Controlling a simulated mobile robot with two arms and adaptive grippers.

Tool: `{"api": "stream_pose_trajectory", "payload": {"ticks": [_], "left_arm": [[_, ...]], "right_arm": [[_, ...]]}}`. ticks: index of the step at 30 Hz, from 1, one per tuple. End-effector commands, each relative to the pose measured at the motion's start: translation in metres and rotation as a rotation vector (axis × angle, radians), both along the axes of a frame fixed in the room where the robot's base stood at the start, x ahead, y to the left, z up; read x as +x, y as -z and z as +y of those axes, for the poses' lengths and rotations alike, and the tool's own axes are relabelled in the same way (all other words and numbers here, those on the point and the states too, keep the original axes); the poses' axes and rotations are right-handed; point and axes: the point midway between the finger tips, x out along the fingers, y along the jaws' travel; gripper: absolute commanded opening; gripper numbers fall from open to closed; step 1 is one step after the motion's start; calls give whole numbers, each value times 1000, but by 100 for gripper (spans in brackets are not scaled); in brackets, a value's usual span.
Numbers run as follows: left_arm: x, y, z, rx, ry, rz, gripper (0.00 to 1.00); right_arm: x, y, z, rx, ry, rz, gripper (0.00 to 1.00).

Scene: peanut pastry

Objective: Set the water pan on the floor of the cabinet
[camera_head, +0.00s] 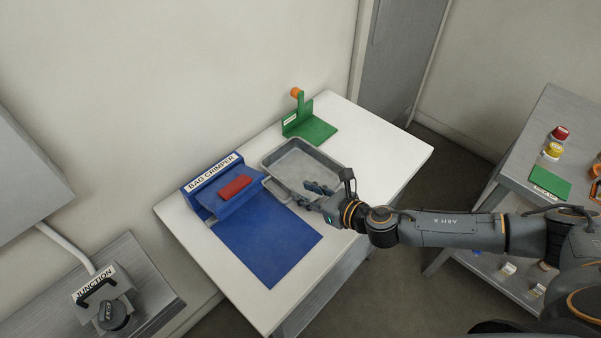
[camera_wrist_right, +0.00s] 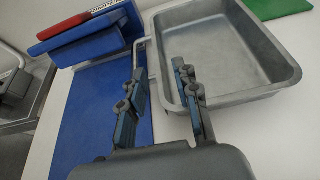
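The water pan (camera_head: 300,160) is a grey metal rectangular pan, empty as far as I see, resting level on the white table (camera_head: 392,150). It also shows in the right wrist view (camera_wrist_right: 225,50), with a thin loop handle (camera_wrist_right: 151,72) on its left end. My right gripper (camera_head: 309,195) is over the pan's near side in the head view. In the right wrist view its fingers (camera_wrist_right: 160,75) are spread apart, with the handle showing beyond the gap; I cannot tell whether they touch the pan. My left gripper is not in view. No cabinet is clearly recognisable.
A blue bag crimper (camera_head: 212,190) with a red block and blue mat (camera_head: 268,243) stands left of the pan. A green stand (camera_head: 310,128) with an orange knob is behind it. A steel shelf (camera_head: 520,150) with jars is at right. A junction box (camera_head: 102,292) is lower left.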

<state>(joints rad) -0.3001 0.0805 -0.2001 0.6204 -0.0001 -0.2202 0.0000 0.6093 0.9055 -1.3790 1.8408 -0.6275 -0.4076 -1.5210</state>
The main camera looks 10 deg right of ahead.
Motion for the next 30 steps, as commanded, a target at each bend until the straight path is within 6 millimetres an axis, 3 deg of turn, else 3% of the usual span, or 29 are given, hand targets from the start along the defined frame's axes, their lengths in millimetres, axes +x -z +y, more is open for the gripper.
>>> {"api": "stream_pose_trajectory", "payload": {"ticks": [18,28,30], "left_arm": [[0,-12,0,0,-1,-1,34],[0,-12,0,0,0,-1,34],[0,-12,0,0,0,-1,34]], "right_arm": [[50,18,35,3,2,2,31],[54,21,37,3,2,3,31],[54,21,37,3,2,3,17]]}}
